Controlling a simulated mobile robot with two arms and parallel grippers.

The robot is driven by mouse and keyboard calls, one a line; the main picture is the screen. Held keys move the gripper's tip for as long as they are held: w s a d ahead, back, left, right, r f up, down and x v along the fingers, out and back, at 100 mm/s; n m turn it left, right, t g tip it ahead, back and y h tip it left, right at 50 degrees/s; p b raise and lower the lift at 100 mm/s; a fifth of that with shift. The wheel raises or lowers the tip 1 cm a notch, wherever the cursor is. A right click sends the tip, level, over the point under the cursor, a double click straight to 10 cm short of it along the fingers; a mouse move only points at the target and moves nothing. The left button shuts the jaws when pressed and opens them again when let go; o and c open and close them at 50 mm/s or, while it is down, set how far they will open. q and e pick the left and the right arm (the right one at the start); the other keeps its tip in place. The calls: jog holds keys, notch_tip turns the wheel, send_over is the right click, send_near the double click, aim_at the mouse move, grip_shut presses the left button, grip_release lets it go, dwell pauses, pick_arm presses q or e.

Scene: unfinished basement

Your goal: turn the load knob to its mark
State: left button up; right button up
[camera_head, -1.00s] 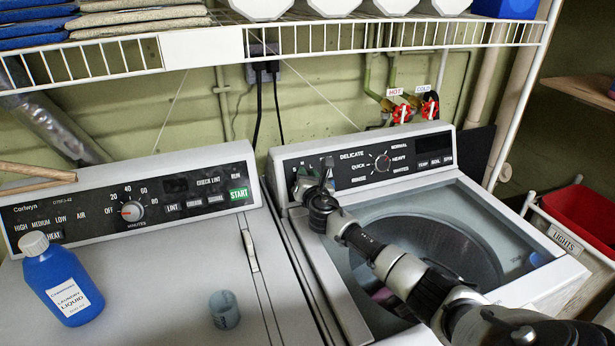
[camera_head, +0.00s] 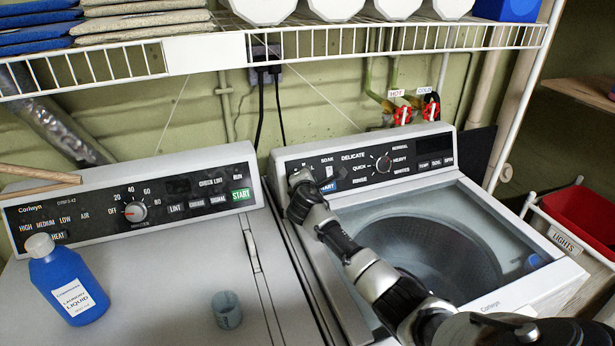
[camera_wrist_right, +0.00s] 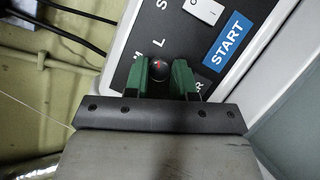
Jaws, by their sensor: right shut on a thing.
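The load knob (camera_wrist_right: 158,72) is small, round and dark with a small red spot. In the right wrist view it sits between the green fingers of my right gripper (camera_wrist_right: 160,64), which is shut on it. The letters S, L and M are printed on the black panel near the knob. I cannot tell which one its pointer faces. In the head view my right gripper (camera_head: 301,181) is at the left end of the washer's control panel (camera_head: 430,158) and hides the knob. My left gripper is not in view.
The blue START button (camera_wrist_right: 228,40) and a white switch (camera_wrist_right: 204,10) are close to my right fingers. A wire shelf (camera_head: 400,36) hangs above. The washer lid is open.

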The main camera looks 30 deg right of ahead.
jog(key=shift+m+g, duration=0.3)
jog(key=shift+m, duration=0.2)
jog(key=o, duration=0.9)
jog(key=v, duration=1.1)
jog(key=shift+b, duration=0.35)
jog(key=shift+w, duration=0.1)
